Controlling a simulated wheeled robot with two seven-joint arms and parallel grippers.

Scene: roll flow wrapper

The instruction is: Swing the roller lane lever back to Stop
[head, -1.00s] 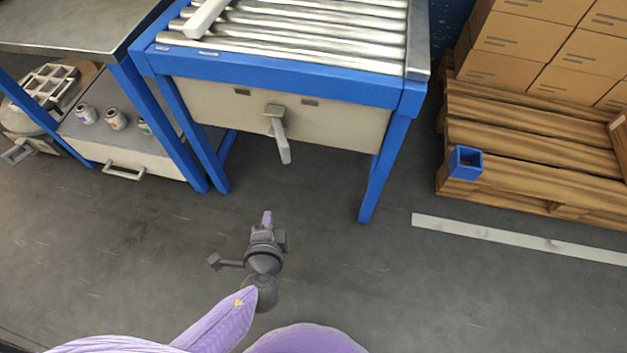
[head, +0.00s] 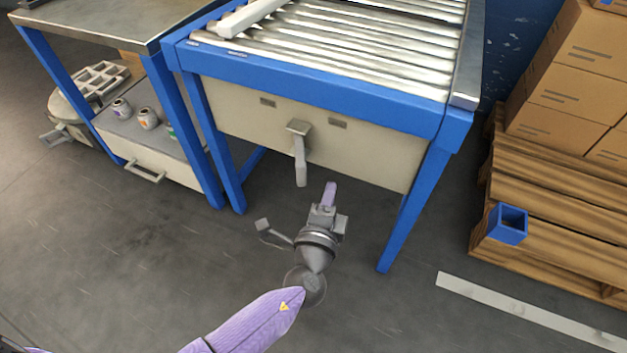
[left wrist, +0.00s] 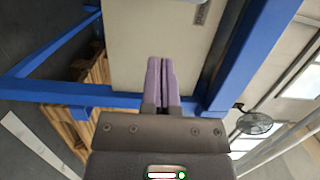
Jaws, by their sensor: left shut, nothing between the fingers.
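The roller lane lever (head: 300,160) is a grey handle hanging down from a square mount on the beige front panel (head: 360,150) of the roller lane. It points nearly straight down. Two small dark label plates sit on the panel, one on each side above the lever. My left gripper (head: 330,190) is in front of the panel, just right of and below the lever's lower end, apart from it in the picture. Its purple fingers (left wrist: 161,85) are shut and empty in the left wrist view, pointing at the beige panel. The lever cannot be made out there. My right gripper is not in view.
The roller lane's blue frame (head: 310,85) surrounds the panel, with a blue leg (head: 415,205) at the right. A metal table (head: 100,22) and a drawer unit (head: 155,160) stand left. A wooden pallet (head: 555,220) with cartons (head: 570,75) is at the right.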

